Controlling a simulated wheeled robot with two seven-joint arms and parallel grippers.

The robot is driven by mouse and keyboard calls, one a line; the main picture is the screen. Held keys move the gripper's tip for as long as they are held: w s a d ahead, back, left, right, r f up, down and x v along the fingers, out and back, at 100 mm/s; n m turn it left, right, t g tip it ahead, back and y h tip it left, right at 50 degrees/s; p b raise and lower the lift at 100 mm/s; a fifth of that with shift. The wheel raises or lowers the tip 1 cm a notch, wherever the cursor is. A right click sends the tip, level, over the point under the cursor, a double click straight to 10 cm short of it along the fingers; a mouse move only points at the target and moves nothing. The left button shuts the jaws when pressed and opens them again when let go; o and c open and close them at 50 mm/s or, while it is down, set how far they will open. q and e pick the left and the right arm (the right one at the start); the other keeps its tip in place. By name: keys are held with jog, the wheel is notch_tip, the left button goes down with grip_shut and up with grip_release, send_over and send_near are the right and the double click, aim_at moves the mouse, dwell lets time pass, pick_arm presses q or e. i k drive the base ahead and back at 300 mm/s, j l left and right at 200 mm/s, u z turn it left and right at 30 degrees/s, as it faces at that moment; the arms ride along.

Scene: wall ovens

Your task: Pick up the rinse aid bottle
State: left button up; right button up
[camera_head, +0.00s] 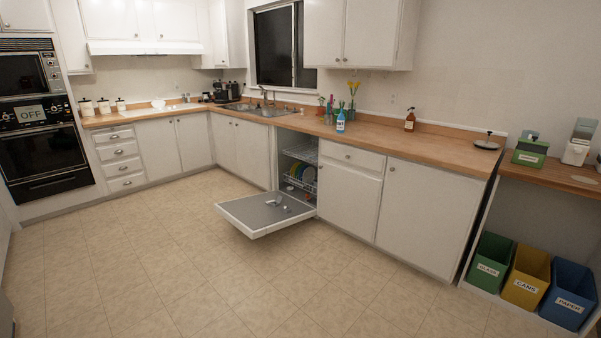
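A blue bottle (340,121) with a pale label stands upright on the wooden counter, near its front edge above the open dishwasher. It looks like the rinse aid bottle, but the label is too small to read. A brown bottle (410,120) with a dark top and a light label stands farther right, near the wall. Neither of my grippers is in view, and nothing touches either bottle.
The dishwasher door (265,212) is folded down over the floor, with small items on it; racks with dishes show inside. A vase with yellow flowers (352,98) stands behind the blue bottle. Labelled bins (526,275) stand at right. The tiled floor (170,270) in front is clear.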

aim_at(341, 119)
jog(key=i+z, duration=0.2)
jog(key=i, duration=0.75)
jog(key=i+z, duration=0.15)
jog(key=i, duration=0.8)
